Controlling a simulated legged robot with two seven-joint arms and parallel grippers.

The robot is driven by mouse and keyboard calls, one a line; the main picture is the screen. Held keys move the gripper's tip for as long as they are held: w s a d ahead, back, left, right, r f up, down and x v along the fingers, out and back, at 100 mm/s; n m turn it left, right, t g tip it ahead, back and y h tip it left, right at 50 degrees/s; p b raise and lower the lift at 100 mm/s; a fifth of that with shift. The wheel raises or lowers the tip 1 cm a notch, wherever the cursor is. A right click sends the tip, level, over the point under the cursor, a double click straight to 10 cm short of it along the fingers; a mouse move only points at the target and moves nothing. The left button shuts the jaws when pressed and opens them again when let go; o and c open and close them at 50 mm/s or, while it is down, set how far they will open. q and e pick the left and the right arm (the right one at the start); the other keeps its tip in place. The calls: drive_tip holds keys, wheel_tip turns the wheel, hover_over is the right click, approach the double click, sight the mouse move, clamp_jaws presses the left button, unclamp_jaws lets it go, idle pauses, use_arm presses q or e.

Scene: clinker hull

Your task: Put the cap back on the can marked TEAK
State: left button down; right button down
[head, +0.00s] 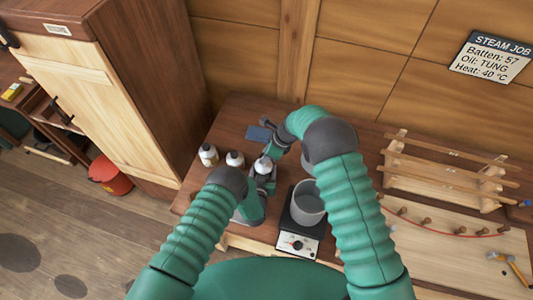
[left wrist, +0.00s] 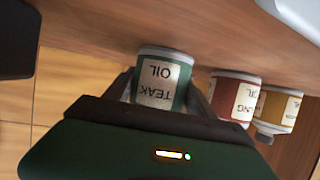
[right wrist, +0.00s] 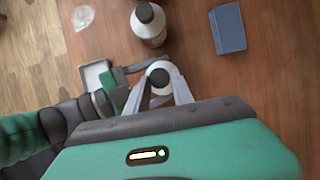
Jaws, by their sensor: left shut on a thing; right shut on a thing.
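The TEAK can (left wrist: 162,82), with a green band and pale label, stands in my left gripper (left wrist: 165,95); the left wrist view shows it upside down. In the head view the can (head: 263,166) is the rightmost of three, with my left gripper (head: 261,180) on its near side. My right gripper (head: 269,155) is above it. In the right wrist view my right gripper (right wrist: 160,95) is shut on a small black cap (right wrist: 160,77) over the can's white top (right wrist: 160,67). I cannot tell whether the cap touches the neck.
A red TUNG can (left wrist: 232,98) and a yellow-labelled can (left wrist: 276,108) stand beside the TEAK can. A blue block (right wrist: 228,28) lies behind. A grey pot (head: 308,202) on a hotplate (head: 298,238) stands right of my left gripper. A wooden rack (head: 445,175) is farther right.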

sight(264, 168)
drive_tip(key=shift+f, duration=0.1)
drive_tip(key=shift+f, duration=0.8)
drive_tip(key=shift+f, duration=0.55)
drive_tip(key=m, duration=0.2)
drive_tip(key=shift+s+a+m+t+h, duration=0.2)
drive_tip(key=shift+m+t+h, duration=0.1)
drive_tip(key=shift+t, duration=0.1)
drive_tip(key=m+t, duration=0.1)
drive_tip(key=m, duration=0.2)
drive_tip(key=shift+m+h, duration=0.4)
drive_tip(key=shift+a, duration=0.1)
drive_tip(key=c, duration=1.1)
unclamp_jaws()
